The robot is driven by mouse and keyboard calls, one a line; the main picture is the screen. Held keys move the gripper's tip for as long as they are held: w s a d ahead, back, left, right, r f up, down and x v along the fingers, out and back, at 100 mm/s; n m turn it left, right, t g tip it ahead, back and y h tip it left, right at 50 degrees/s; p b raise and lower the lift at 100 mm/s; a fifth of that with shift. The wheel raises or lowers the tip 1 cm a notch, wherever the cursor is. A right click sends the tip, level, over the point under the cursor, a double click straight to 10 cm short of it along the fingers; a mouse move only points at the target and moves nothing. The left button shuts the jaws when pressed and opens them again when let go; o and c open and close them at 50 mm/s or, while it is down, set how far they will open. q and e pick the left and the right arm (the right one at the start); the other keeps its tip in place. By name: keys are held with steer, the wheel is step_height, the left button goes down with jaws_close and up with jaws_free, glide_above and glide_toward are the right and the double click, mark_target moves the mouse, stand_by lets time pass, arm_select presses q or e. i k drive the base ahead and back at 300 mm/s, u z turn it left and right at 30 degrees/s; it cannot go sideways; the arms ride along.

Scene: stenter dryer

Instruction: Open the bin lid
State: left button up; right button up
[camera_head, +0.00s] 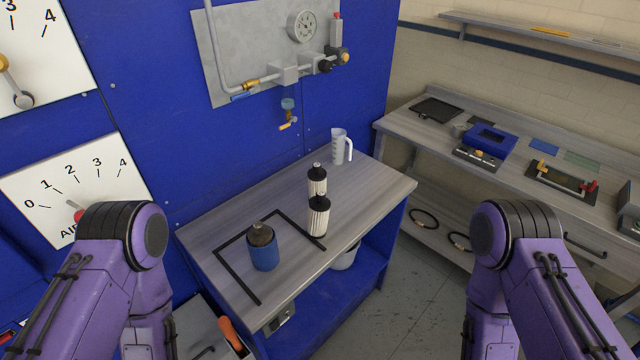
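No bin lid can be made out for certain. A grey flat-topped box (196,325) with a dark handle-like bar shows at the bottom edge, left of the workbench, partly cut off by the frame and my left arm. A pale round container (345,257) stands under the workbench, its upper part hidden by the bench top. Both my purple arms show at the left and right, bent downward. Their grippers are out of the frame.
The workbench (365,200) holds a blue cylinder (263,250), two pleated filters (318,217) and a clear jug (339,147). An orange object (230,334) sits by the grey box. A second bench (480,170) stands right. Grey floor (400,285) between is clear.

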mark_target(200, 337)
steer(key=u, duration=1.45)
